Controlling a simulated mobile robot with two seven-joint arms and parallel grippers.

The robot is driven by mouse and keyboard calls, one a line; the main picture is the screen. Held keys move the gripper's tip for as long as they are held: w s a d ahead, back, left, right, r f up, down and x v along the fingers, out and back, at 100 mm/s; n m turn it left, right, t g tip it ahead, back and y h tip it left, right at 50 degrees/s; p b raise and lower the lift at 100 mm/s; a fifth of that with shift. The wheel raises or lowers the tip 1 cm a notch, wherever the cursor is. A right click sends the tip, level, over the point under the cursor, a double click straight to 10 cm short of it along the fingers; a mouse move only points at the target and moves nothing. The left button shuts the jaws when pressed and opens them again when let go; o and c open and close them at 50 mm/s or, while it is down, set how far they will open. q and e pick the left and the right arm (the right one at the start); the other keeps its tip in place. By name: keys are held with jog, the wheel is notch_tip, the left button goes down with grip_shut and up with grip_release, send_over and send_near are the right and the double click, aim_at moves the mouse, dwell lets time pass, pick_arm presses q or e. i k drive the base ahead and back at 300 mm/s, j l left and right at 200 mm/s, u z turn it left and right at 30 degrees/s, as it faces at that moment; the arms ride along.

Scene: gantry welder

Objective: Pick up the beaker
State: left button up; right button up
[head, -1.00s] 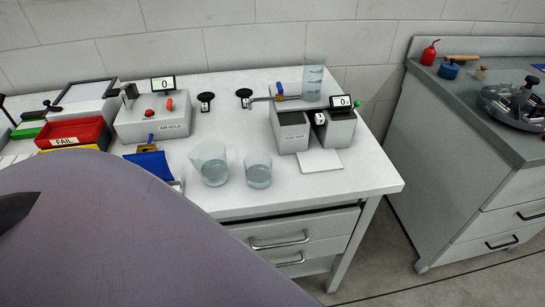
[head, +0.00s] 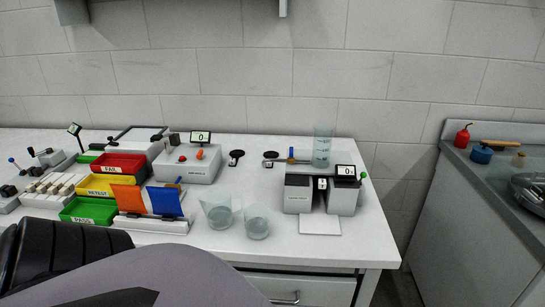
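Two clear glass vessels stand upright side by side on the white bench. The right one, a plain beaker (head: 257,222), is nearer the bench's front edge. The left one, a wider jug-like vessel (head: 217,212), stands close beside it; I cannot tell whether they touch. A tall clear vessel with blue markings (head: 322,147) stands farther back on the right, behind a grey two-part unit. Neither of my grippers is in view; only a large grey part of my body and a dark ribbed part fill the lower left.
Left of the vessels are orange and blue panels in a white holder (head: 150,224) and red, yellow and green trays (head: 90,210). The grey unit (head: 299,195) and a white plate (head: 320,226) are to the right. A separate grey counter (head: 470,210) stands beyond a gap.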

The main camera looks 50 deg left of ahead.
aim_at(255, 230)
jog(key=l+u, duration=0.2)
jog(key=u, duration=0.15)
jog(key=l+u, duration=0.35)
jog(key=i+j, duration=0.05)
jog(key=j, duration=0.05)
